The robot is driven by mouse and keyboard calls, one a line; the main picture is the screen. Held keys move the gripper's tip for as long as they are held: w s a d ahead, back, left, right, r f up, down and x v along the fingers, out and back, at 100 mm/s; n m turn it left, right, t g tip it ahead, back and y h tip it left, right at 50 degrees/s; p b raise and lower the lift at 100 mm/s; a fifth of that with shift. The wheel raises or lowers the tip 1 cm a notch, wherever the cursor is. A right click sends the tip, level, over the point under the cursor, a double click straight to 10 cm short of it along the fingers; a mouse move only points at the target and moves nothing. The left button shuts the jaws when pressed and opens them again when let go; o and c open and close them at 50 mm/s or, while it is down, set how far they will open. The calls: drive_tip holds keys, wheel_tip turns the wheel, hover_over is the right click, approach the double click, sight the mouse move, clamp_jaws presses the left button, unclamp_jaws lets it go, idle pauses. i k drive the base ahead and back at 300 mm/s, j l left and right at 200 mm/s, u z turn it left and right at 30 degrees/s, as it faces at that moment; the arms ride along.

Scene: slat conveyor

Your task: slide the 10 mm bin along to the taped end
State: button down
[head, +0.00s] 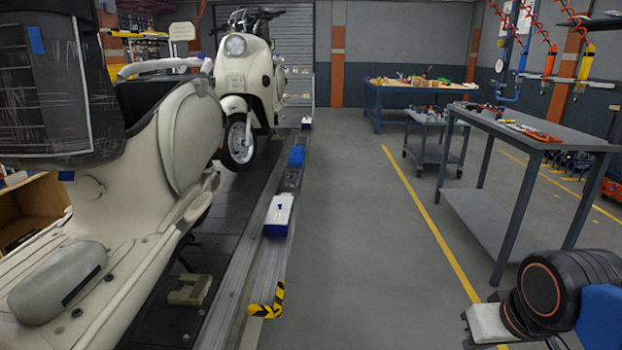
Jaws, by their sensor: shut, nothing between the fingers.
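A blue bin with a white top (280,212) sits on the narrow rail (252,262) beside the conveyor. It has a small dark mark on top that I cannot read. A plain blue bin (297,156) sits farther back on the same rail. A small white and blue bin (306,123) is farther still. I cannot tell which is the 10 mm bin. Yellow and black tape (266,304) marks the rail's near end, with bare rail between it and the nearest bin.
A cream scooter (150,215) fills the left, on the dark slat conveyor (170,318). Another scooter (245,85) stands behind it. A grey table (540,130) and a trolley (435,118) stand at right. The floor right of the rail (350,230) is clear.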

sight(271, 231)
drive_tip(key=i, duration=1.65)
drive_tip(key=i+l+u, duration=0.15)
drive_tip(key=i+u, duration=0.2)
drive_tip(key=i, duration=0.25)
drive_tip(key=i+l+u, duration=0.35)
drive_tip(key=i, duration=0.25)
drive_tip(key=i+l+u, duration=0.35)
drive_tip(key=i, duration=0.2)
